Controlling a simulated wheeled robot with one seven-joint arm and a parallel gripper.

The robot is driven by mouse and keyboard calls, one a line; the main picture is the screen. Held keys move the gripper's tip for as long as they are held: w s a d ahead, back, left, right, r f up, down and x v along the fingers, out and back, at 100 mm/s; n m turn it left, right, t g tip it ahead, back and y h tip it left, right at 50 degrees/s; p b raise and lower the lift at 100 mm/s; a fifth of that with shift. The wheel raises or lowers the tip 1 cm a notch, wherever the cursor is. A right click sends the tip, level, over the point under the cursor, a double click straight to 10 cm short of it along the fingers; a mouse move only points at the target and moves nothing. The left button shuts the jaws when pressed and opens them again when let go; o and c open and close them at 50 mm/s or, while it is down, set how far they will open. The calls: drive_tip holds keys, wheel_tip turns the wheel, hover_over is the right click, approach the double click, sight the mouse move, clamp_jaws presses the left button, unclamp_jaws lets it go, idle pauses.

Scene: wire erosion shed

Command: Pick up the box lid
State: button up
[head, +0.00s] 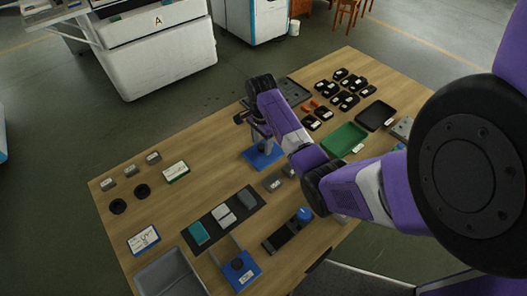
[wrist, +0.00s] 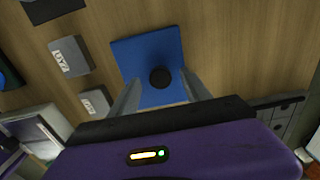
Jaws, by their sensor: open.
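A flat blue square lid (wrist: 140,52) with a round black knob (wrist: 160,77) lies on the wooden table in the wrist view. In the head view the blue lid (head: 262,156) lies below the end of my arm, partly covered by it. My gripper (wrist: 159,80) is open, its two grey fingers pointing down at the lid, one on each side of the knob. I cannot tell how high the fingertips are above the lid. My gripper (head: 258,134) is partly hidden by the wrist in the head view.
Two small grey labelled blocks (wrist: 70,56) lie left of the lid in the wrist view. A green tray (head: 344,139) and several small black containers (head: 340,93) stand to the right. Bare wood lies left of the lid.

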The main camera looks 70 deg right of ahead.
drive_tip(key=shift+f, duration=0.7)
clamp_jaws()
drive_tip(key=shift+r, duration=0.1)
wheel_tip(320, 180, up, 14)
drive_tip(key=p, duration=0.4)
wheel_tip(320, 180, up, 6)
drive_tip(key=p, duration=0.2)
hover_over(262, 146)
drive_tip(key=shift+w, duration=0.1)
